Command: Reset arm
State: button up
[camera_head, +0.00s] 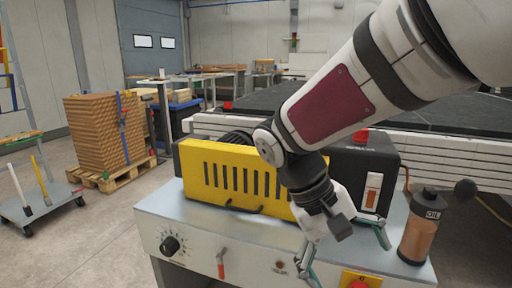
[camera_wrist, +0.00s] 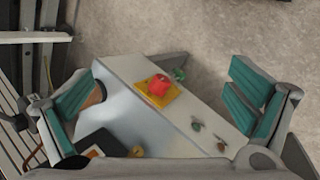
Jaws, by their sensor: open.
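My gripper (camera_head: 346,256) hangs at the end of my arm, in front of the right part of a grey machine (camera_head: 210,228). Its two teal-padded fingers are spread apart. In the wrist view my gripper (camera_wrist: 162,100) is also open, one finger at each side, with nothing held between the pads. The machine's front panel lies below, with a red button on a yellow plate (camera_wrist: 160,90) between the fingers in the picture. My arm crosses the head view from the upper right and hides part of the machine.
A yellow slotted guard (camera_head: 225,178) and a dark box with a sight glass (camera_head: 372,190) stand on the machine. An oil bottle (camera_head: 418,230) stands right of my gripper. The panel carries a black knob (camera_head: 170,245) and an orange-handled lever (camera_head: 221,265). Floor at left is partly clear.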

jog(key=s+d+r+m+t+y, duration=0.1)
jog(key=s+d+y, duration=0.15)
jog(key=s, duration=0.75)
jog(key=s+d+m+t+y, duration=0.1)
jog(key=s+t+y, duration=0.15)
jog(key=s, duration=0.75)
notch_tip(320, 180, up, 30)
jog(key=t+p, duration=0.3)
jog(key=p, duration=2.5)
jog(key=shift+d+r+y, duration=0.15)
jog(key=shift+r+y, duration=0.05)
jog(key=shift+y, duration=0.2)
jog(key=shift+w, duration=0.1)
